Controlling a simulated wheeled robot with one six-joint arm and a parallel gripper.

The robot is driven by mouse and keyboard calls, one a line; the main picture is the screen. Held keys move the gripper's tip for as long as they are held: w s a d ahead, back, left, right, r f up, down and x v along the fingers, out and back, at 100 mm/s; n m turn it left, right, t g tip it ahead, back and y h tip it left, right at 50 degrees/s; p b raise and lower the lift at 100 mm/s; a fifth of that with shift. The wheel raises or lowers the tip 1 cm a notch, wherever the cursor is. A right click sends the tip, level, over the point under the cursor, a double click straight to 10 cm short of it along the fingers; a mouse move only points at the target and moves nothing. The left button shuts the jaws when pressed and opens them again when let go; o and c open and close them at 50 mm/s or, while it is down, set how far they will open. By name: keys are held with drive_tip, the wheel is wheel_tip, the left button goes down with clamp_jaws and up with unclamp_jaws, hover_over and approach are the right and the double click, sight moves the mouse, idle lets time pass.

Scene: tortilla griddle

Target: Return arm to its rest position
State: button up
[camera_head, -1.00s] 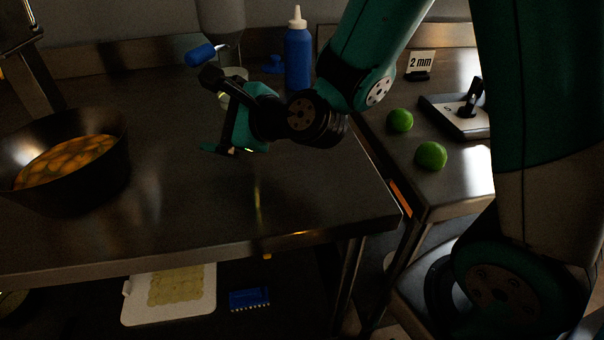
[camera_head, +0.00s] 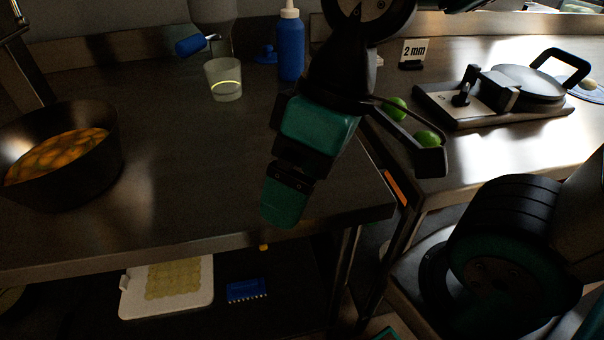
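My gripper (camera_head: 284,205) hangs from my arm in the middle of the view, above the right part of the dark steel table (camera_head: 190,180). It points down and slightly left, with a teal body and a teal finger end. A black bracket of mine sticks out to its right. The fingers overlap from this angle, so I cannot tell whether they are open or shut. I see nothing held in it.
A dark pan (camera_head: 65,185) of orange food stands left. A glass (camera_head: 224,80) and blue bottle (camera_head: 290,48) stand behind. Right, limes (camera_head: 428,139) and a press (camera_head: 528,82) are on another counter (camera_head: 490,150). Below are a white tray (camera_head: 135,300) and blue comb-like piece (camera_head: 247,291).

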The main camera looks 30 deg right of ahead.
wheel_tip(320, 180, up, 12)
drive_tip(key=p, duration=1.1)
drive_tip(key=shift+p, duration=0.4)
drive_tip(key=shift+f, duration=0.1)
